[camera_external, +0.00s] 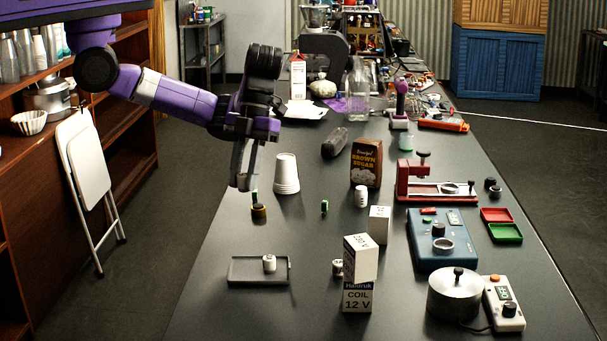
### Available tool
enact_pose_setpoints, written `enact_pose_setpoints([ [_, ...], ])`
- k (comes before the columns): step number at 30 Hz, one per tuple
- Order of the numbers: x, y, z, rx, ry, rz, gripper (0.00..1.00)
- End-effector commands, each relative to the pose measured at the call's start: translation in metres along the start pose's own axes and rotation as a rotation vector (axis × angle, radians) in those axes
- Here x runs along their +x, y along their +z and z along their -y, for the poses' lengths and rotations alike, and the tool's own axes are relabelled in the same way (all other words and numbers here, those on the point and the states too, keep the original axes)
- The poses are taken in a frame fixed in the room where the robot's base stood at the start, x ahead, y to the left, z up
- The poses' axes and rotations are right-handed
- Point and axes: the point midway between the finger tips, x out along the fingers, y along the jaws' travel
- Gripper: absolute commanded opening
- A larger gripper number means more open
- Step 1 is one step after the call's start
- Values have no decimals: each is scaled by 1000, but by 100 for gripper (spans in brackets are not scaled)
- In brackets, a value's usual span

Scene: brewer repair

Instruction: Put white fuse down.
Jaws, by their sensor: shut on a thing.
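My gripper (243,186) points down above the left part of the dark table, left of the stacked white cups. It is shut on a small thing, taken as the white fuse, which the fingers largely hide. Just below and right of the fingertips stands a small brown ring-like piece (259,212) with a green part above it. A dark shallow tray (243,281) lies nearer the camera, with a small white cylinder (269,263) in it.
White cups (286,174), a brown sugar bag (367,162) and a small green piece (324,207) stand right of my gripper. Nearer are white boxes (360,258). A blue device (441,240), red press (437,183) and metal pot (454,296) fill the right.

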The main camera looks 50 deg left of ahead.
Motion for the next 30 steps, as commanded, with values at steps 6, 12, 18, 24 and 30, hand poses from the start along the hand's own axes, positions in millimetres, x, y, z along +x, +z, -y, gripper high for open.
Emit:
enact_pose_setpoints([
  [6,33,14,-2,-16,-1,-2,0],
  [12,78,32,-2,-16,-1,-3,0],
  [18,119,50,-2,-17,-2,-1,0],
  [24,141,59,-1,-14,-4,-1,0],
  [30,154,64,-1,-14,-4,0,0],
])
